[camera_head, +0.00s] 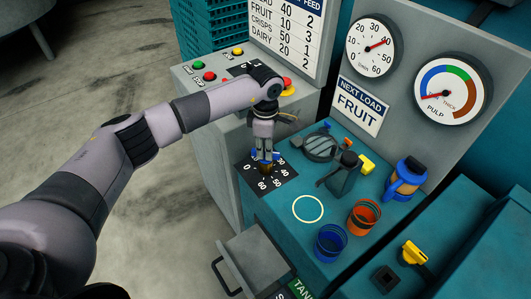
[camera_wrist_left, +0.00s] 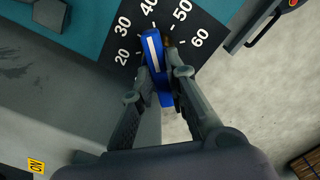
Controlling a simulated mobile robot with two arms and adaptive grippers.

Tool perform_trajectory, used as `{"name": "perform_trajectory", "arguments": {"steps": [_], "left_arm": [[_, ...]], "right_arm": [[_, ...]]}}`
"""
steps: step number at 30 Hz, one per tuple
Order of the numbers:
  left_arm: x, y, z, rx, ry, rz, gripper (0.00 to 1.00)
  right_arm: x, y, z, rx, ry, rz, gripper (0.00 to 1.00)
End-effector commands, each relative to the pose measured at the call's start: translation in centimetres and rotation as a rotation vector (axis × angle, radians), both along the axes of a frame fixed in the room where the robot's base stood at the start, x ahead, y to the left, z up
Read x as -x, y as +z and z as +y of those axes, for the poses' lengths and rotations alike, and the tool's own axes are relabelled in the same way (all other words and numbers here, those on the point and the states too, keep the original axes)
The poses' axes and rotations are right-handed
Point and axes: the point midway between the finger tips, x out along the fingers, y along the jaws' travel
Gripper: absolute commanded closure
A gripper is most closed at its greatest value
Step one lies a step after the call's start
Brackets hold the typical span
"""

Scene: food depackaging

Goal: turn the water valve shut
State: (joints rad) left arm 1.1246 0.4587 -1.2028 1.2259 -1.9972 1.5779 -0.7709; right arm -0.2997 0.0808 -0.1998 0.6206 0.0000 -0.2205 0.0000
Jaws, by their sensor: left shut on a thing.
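The water valve is a blue handle with a white stripe (camera_wrist_left: 155,68) on a black dial plate (camera_wrist_left: 205,25) numbered in white. The stripe's far end points near the 40 in the left wrist view. My left gripper (camera_head: 264,160) reaches down over the dial plate (camera_head: 283,187) from above. In the left wrist view the fingers (camera_wrist_left: 160,80) are shut on the blue handle, one on each side. The fingers hide most of the handle in the head view. A round flow gauge (camera_head: 360,60) has its red needle near 40. My right gripper is not in view.
A grey box with buttons (camera_head: 194,66) stands behind my left arm. An open drawer (camera_head: 256,256) sticks out in front.

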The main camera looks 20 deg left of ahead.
Motion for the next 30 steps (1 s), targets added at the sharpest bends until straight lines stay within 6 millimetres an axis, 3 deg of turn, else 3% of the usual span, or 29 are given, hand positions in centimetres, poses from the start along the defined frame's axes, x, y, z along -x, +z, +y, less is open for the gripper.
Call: {"name": "perform_trajectory", "arguments": {"steps": [9, 30], "left_arm": [[0.0, -0.2, 0.0, 0.0, 0.3, -0.001, 1.0], [0.0, -0.1, 0.0, 0.0, 0.964, -0.002, 1.0]], "right_arm": [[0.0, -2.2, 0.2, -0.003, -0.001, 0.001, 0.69], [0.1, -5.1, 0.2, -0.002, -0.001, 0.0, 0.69]]}}
